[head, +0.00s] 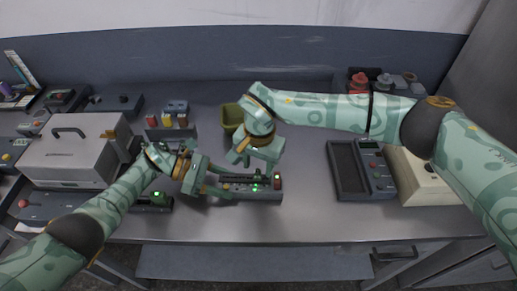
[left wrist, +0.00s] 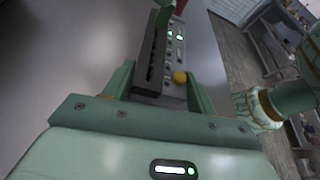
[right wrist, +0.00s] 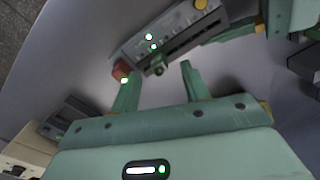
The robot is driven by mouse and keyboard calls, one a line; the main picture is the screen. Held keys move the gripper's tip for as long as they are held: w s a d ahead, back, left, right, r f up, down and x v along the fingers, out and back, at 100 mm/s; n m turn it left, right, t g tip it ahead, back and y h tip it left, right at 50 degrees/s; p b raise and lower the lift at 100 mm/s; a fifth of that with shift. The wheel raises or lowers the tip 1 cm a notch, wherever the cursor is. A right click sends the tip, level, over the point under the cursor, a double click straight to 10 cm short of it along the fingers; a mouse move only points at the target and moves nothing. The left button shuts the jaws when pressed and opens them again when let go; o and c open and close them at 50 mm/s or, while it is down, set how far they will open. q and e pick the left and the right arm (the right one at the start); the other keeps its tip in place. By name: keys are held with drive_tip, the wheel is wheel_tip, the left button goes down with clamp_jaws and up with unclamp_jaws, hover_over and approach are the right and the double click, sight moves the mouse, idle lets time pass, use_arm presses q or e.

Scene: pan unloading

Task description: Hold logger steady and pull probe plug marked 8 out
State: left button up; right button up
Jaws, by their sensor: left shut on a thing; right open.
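The logger (head: 243,196) is a grey box with a slotted strip, green lights, a yellow knob (left wrist: 179,77) and a red block (right wrist: 121,70) at one end. It lies on the table in the head view. My left gripper (head: 207,187) is shut on the logger's left end; its fingers straddle the body in the left wrist view (left wrist: 160,85). My right gripper (head: 250,165) is open over the logger. A small dark green plug (right wrist: 158,67) stands out of the slotted strip, roughly between the right fingertips (right wrist: 158,76). No number on it can be read.
A dark tray with a keypad device (head: 375,170) stands to the right, beside a cream box (head: 420,180). A green bin (head: 231,115) is behind the logger. A grey case (head: 70,155) and another lit device (head: 155,202) are to the left.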

sight(257, 171)
drive_tip(key=shift+f, duration=1.5)
drive_tip(key=shift+r, duration=0.1)
clamp_jaws()
